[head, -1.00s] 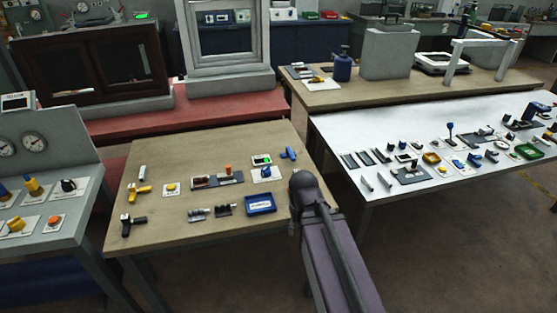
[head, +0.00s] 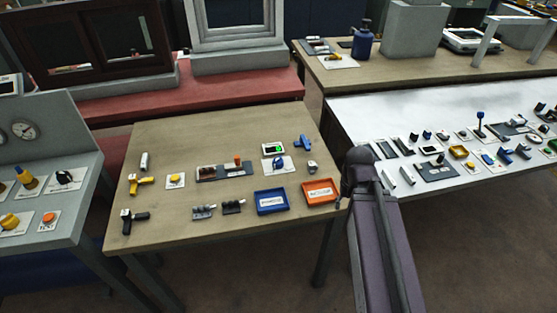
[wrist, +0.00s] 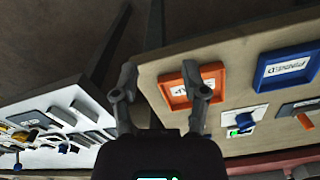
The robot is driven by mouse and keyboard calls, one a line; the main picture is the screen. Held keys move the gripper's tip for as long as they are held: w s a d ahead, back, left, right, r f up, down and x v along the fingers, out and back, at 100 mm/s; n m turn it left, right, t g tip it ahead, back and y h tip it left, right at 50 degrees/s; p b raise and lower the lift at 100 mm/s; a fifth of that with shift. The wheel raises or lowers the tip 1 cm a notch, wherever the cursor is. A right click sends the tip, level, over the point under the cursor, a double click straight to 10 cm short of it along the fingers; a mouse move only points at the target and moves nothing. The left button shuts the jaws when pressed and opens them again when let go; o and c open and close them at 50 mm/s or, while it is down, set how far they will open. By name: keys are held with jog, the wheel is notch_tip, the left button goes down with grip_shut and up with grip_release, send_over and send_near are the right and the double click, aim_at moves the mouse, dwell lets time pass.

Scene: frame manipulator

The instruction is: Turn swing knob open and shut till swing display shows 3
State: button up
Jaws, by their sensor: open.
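A small display with a green light (head: 273,149) lies near the back right of the brown table. Just in front of it a white plate with a dark blue knob (head: 279,165) lies flat; it also shows in the wrist view (wrist: 258,113), beside the green-lit display (wrist: 240,131). I cannot read the display's number or any label naming the knob. My gripper (wrist: 160,72) is open and empty, its two fingers wide apart near the brown table's edge, left of the knob in the wrist view. The gripper's fingers do not show clearly in the head view.
A blue tray (head: 272,202) and an orange tray (head: 321,192) lie near the brown table's right front; the orange one is by my fingers in the wrist view (wrist: 178,98). A blue handle (head: 303,142) stands beside the display. The white table (head: 370,110) at right holds many small parts.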

jog(key=o, duration=0.6)
jog(key=shift+w, duration=0.2)
notch_tip(320, 180, up, 5)
jog(key=n+p, duration=0.3)
jog(key=p, duration=0.2)
send_over(278, 159)
jog(key=shift+r, duration=0.1)
notch_tip(278, 159, down, 14)
jog(key=b, duration=1.3)
jog(key=shift+r, duration=0.1)
jog(key=shift+b, duration=0.3)
